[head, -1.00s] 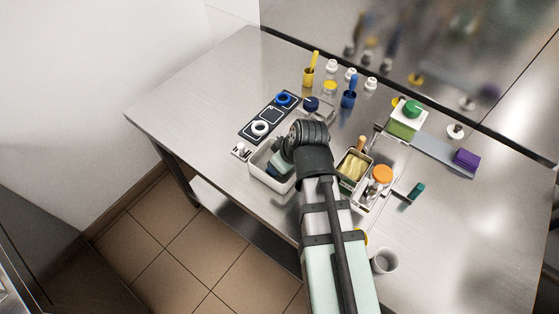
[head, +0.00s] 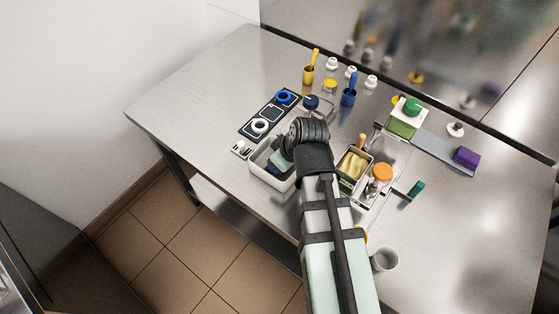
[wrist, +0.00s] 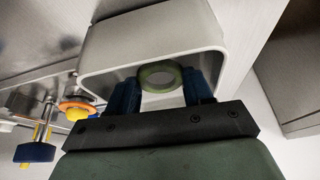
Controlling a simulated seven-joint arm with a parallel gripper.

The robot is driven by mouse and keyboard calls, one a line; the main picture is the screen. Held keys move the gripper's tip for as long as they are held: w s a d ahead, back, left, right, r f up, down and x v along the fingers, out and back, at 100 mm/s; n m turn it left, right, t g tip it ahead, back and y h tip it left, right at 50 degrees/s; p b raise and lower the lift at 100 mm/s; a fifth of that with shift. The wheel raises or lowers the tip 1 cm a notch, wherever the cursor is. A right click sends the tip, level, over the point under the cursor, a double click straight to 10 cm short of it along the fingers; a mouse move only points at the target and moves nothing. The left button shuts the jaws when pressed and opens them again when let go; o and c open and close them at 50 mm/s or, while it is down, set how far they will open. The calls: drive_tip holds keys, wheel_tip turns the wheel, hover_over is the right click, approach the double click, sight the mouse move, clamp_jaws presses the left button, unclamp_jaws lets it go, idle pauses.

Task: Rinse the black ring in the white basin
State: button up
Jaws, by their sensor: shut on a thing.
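The white basin (head: 256,176) stands on the steel table, left of my arm in the head view. In the wrist view its wall and rim (wrist: 150,35) fill the upper middle. My gripper (wrist: 161,88) is shut on a ring (wrist: 144,77), pinched between two dark blue fingers. The ring looks dark olive green in this light rather than plain black. It shows against the basin's opening; I cannot tell how deep it is. In the head view my gripper (head: 281,160) is over the basin, and my wrist hides the ring.
A black mat (head: 271,113) with a blue ring (head: 284,97) and a white ring (head: 260,127) lies behind the basin. A container with yellowish contents (head: 353,163) and an orange-topped item (head: 382,173) stand right of my arm. The table's left front is clear.

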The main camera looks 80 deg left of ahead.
idle(0.6)
wheel_tip(320, 180, up, 8)
idle(1.2)
drive_tip(key=shift+r, duration=0.1)
idle(2.0)
drive_tip(key=shift+r, duration=1.9)
drive_tip(key=shift+w, duration=0.1)
